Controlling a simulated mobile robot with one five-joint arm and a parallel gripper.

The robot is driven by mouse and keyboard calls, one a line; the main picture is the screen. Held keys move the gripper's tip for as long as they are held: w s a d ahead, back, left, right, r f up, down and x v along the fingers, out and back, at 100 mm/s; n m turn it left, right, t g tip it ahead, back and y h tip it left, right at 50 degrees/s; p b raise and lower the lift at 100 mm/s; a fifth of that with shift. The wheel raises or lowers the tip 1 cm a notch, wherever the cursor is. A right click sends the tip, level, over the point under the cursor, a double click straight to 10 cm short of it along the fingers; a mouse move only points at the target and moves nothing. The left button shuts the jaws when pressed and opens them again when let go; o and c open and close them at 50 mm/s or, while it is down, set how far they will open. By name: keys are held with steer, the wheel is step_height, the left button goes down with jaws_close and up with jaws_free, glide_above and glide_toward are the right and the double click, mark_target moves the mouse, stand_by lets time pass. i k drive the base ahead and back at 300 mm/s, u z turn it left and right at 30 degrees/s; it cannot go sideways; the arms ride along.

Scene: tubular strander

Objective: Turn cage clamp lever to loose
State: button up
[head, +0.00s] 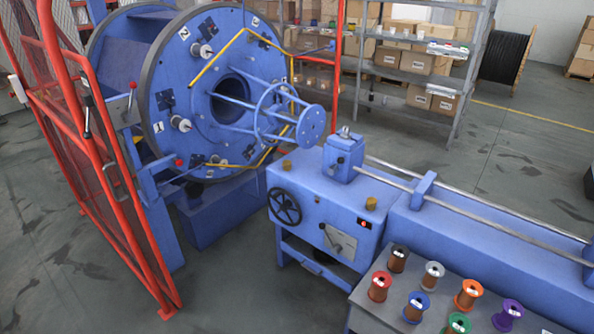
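The blue strander cage (190,120) stands at the left, with numbered spool positions on its round face. A lever with a red knob (132,86) stands roughly upright on a blue post at the cage's left side. A second red knob (179,162) sits lower, near the bottom of the cage face. I cannot tell which of the two is the cage clamp lever, nor read any loose or tight marking. My gripper is not in view.
A red mesh guard (95,170) stands open at the left, close to the levers. A blue machine box with a black handwheel (285,206) is in the middle. A grey table (375,308) with several coloured spools is at lower right. Grey floor is free at front left.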

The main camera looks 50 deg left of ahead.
mark_target(332, 170)
steer(key=z, duration=0.8)
steer(key=k, duration=0.1)
steer(key=u, duration=2.75)
steer(key=k, duration=0.7)
steer(key=z, duration=0.2)
steer(key=i, duration=1.5)
steer(key=u, duration=1.25)
